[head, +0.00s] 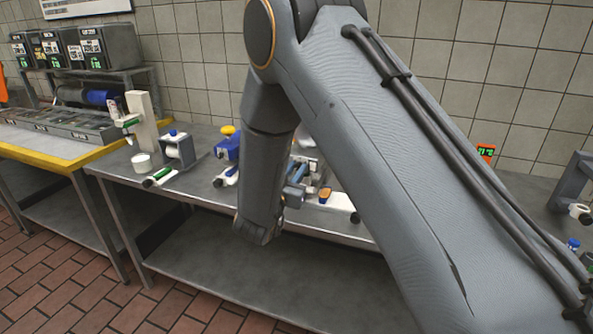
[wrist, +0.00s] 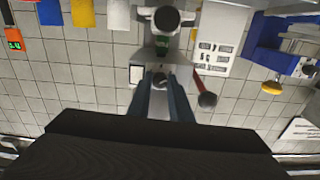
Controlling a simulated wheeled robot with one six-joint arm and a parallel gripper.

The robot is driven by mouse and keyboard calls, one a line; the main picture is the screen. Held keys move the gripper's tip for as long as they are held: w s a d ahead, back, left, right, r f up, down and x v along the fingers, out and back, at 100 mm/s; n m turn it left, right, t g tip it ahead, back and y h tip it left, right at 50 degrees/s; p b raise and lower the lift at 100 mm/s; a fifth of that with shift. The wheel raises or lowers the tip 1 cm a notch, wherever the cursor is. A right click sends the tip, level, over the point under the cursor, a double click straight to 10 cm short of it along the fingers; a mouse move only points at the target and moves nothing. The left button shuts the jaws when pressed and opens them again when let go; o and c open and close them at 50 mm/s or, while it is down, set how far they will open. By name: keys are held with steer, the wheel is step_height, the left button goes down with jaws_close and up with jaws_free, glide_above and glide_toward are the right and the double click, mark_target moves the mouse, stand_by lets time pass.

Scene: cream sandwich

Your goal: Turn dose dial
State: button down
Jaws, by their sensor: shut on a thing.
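The dose dial (wrist: 159,80) is a small dark round knob on the front of a pale grey machine (wrist: 188,40) in the wrist view. My gripper (wrist: 160,78) has its two blue-grey fingers on either side of the dial, shut on it. The fingers partly cover the dial, so its setting cannot be read. A small white label plate (wrist: 136,75) is beside the dial. In the head view my arm hides most of the machine and the dial.
A red lever with a dark ball end (wrist: 207,99) is close to the right finger in the wrist view. A white panel (wrist: 218,38) and a blue device (wrist: 278,58) are farther right. In the head view, a steel bench (head: 190,190) carries several dispensers.

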steer(key=shift+f, duration=0.1)
steer(key=c, duration=1.6)
jaws_free()
steer(key=shift+s, duration=0.15)
steer(key=b+v, duration=0.2)
steer(key=v, duration=0.5)
steer(key=shift+s+a, duration=0.15)
steer(key=shift+s, duration=0.15)
